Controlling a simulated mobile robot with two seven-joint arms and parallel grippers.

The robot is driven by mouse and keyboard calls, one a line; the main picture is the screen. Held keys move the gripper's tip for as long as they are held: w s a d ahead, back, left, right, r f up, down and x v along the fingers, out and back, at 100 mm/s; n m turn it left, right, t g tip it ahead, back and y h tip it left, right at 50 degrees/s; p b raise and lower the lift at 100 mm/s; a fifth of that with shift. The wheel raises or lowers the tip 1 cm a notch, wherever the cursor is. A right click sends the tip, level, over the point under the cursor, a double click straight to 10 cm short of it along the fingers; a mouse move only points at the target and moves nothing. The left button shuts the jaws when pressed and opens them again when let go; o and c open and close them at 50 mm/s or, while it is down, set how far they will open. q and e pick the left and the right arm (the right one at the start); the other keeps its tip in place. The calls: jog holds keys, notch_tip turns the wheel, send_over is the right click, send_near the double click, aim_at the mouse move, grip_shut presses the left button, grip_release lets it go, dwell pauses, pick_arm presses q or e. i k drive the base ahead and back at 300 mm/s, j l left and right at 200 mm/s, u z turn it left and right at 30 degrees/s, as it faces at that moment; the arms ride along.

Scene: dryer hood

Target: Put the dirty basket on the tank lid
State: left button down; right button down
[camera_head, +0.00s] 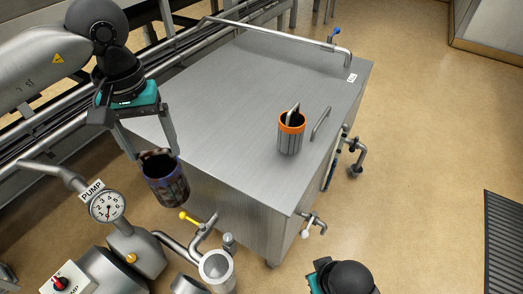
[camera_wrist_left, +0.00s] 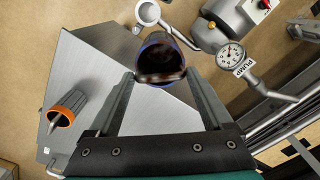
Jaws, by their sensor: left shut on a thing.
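The dirty basket (camera_head: 168,186) is dark with a blue rim and brown soiling. My left gripper (camera_head: 158,152) is shut on it at its top and holds it upright in the air, by the near left edge of the tank. The basket also shows between the fingers in the left wrist view (camera_wrist_left: 161,58). The tank lid (camera_head: 235,90) is a flat brushed-metal top, largely bare. A grey basket with an orange rim (camera_head: 290,137) and a handle stands on the lid's right part. My right gripper's fingers are not visible; only a piece of that arm shows at the bottom edge.
A pump with a gauge (camera_head: 108,206) and a pipe with a yellow-handled valve (camera_head: 190,217) stand in front of the tank. A bent handle (camera_head: 320,122) rises beside the orange-rimmed basket. A rail (camera_head: 290,35) runs along the lid's far edge. The lid's middle is free.

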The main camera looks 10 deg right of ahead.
aim_at(234, 155)
jog(key=i+l+u, duration=0.1)
jog(key=l, duration=0.3)
jog(key=i+l+u, duration=0.15)
jog(key=l, duration=0.3)
jog(key=i+l+u, duration=0.1)
jog(key=l, duration=0.3)
jog(key=i+l+u, duration=0.15)
jog(key=l, duration=0.3)
